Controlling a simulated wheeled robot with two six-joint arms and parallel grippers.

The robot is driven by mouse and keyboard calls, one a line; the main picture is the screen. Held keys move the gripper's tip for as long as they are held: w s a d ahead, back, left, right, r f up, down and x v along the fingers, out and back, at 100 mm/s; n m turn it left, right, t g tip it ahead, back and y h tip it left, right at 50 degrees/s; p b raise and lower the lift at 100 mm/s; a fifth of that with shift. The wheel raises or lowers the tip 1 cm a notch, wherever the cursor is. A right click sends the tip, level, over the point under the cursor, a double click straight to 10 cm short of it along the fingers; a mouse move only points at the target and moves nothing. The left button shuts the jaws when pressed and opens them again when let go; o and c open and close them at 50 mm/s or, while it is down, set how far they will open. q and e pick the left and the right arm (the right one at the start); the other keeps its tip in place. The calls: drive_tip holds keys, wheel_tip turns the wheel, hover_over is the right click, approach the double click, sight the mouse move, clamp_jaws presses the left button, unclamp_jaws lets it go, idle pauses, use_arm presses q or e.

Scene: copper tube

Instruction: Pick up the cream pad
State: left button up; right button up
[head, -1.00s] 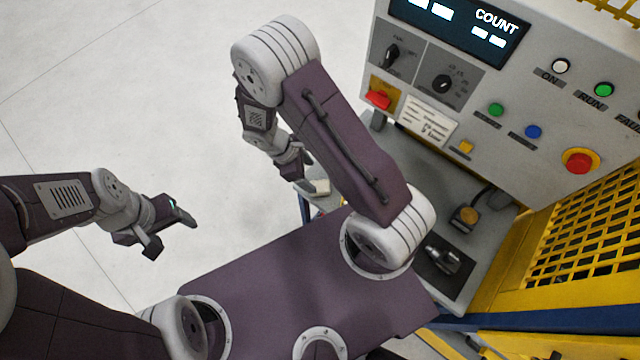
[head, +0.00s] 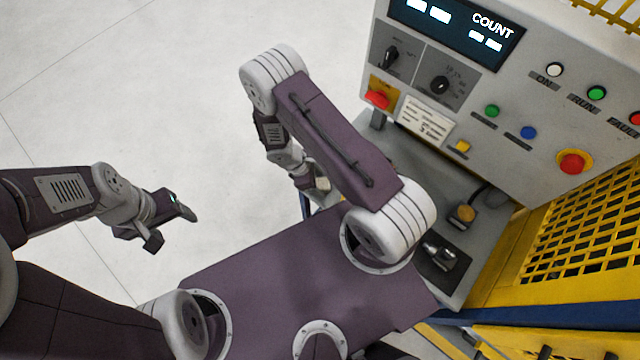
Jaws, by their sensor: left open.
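A small cream patch, apparently the cream pad (head: 322,184), shows at the left corner of the grey work surface, beside my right gripper and partly hidden by my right forearm. My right gripper (head: 314,192) is low at that corner. Its fingers are mostly hidden behind the arm, so I cannot tell whether they are open or touching the pad. My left gripper (head: 172,229) is open and empty over the bare floor at the left, well away from the pad.
A grey control panel (head: 480,100) with buttons and a display stands at the right, above the grey work surface (head: 410,165). A dark mat (head: 452,275) with a metal part lies on it. Yellow mesh guarding (head: 590,235) borders the right. The floor at left is clear.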

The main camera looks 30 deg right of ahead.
sight(318, 184)
clamp_jaws()
wheel_tip(318, 184, up, 10)
drive_tip(key=shift+b, duration=0.4)
